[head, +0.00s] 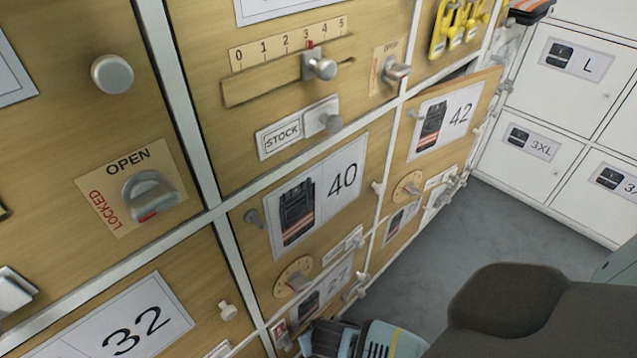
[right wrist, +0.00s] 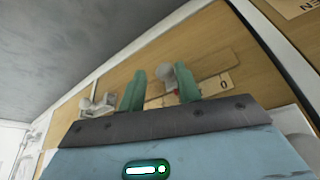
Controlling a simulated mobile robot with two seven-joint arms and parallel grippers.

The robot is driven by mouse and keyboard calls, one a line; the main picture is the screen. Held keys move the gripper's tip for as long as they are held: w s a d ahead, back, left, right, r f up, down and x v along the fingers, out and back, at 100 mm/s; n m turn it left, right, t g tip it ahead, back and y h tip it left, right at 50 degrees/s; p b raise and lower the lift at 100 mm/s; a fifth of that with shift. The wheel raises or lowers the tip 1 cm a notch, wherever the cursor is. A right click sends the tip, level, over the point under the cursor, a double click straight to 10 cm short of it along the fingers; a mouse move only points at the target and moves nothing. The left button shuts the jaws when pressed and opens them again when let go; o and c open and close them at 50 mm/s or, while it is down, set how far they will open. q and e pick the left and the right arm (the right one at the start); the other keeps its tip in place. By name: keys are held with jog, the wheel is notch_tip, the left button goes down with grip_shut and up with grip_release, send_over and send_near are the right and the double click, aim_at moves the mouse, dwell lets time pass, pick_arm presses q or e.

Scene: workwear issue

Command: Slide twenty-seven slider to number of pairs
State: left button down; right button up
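The card with a vest picture and 27 (head: 322,290) is on a wooden door low in the head view. My right gripper (head: 306,342) is below that card, with its fingers mostly out of sight. In the right wrist view its two green fingers (right wrist: 163,92) are apart, on either side of a grey slider knob (right wrist: 165,73). Whether they touch it I cannot tell. A scale strip (right wrist: 216,84) with a 0 and a red mark shows beside the knob, appearing upside down; its other numbers are hidden. My left gripper is not in view.
Another slider (head: 320,67) with a 0 to 5 scale is higher up, its red mark near 3. Doors 40 (head: 342,180), 42 (head: 460,115) and 32 (head: 133,330) carry protruding knobs. White lockers (head: 565,105) stand at right. Grey floor (head: 430,250) is open between.

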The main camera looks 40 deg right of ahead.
jog(key=shift+o, duration=0.4)
jog(key=shift+w+r, duration=0.1)
jog(key=shift+r, duration=0.1)
jog(key=d+p+v, duration=0.1)
jog(key=p+v, duration=0.3)
jog(key=v, duration=0.3)
jog(key=shift+s+a+r+p, duration=0.15)
jog(key=shift+s+a+p, duration=0.2)
jog(key=shift+a, duration=0.2)
